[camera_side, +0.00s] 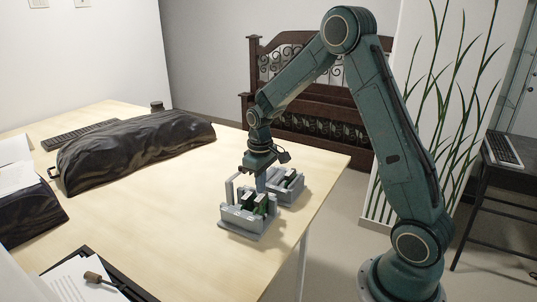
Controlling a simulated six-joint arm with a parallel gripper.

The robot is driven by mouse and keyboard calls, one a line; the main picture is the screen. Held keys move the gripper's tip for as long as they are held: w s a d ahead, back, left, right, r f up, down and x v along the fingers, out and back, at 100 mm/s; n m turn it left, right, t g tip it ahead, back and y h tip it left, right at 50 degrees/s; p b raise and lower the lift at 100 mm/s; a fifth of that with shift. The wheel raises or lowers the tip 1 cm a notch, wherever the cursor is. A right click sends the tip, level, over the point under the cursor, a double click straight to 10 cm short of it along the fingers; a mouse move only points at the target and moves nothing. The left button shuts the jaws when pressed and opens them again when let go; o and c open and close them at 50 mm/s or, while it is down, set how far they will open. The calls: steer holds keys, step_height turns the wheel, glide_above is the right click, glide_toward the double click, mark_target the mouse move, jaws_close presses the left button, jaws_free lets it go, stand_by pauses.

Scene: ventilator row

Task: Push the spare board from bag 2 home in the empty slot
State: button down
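My gripper (261,184) points down over the two grey housings near the table's right edge. Its fingers are small here, and I cannot tell whether they hold anything. The front grey housing (240,228) has upright walls and dark green boards (261,204) standing in it. A second grey housing (297,187) stands behind and to the right, with green showing inside. The gripper is above and between them; contact is not clear. A long black bag (135,150) lies across the table, and another black bag (30,213) is at the left edge. No bag number is readable. The empty slot cannot be made out.
A keyboard (80,135) and a small dark cylinder (157,106) are at the back of the table. A wooden-handled tool (95,277) lies on papers at the front left. Bare tabletop (165,215) lies left of the housings. The table's right edge is close to them.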

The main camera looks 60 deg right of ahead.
steer(key=shift+f, duration=0.9)
stand_by(1.1)
steer(key=shift+r, duration=0.15)
steer(key=shift+r, duration=3.4)
steer(key=s+a+r+t, duration=0.3)
steer(key=s+a+r, duration=0.55)
steer(key=r, duration=0.35)
steer(key=s+a+r+t, duration=0.1)
steer(key=s+a, duration=0.1)
steer(key=s, duration=0.5)
steer(key=s+a+t, duration=0.1)
steer(key=s+a, duration=0.1)
steer(key=s, duration=0.5)
steer(key=shift+s+a+r+t, duration=0.25)
steer(key=shift+a+r+t, duration=0.05)
steer(key=shift+a+r, duration=0.1)
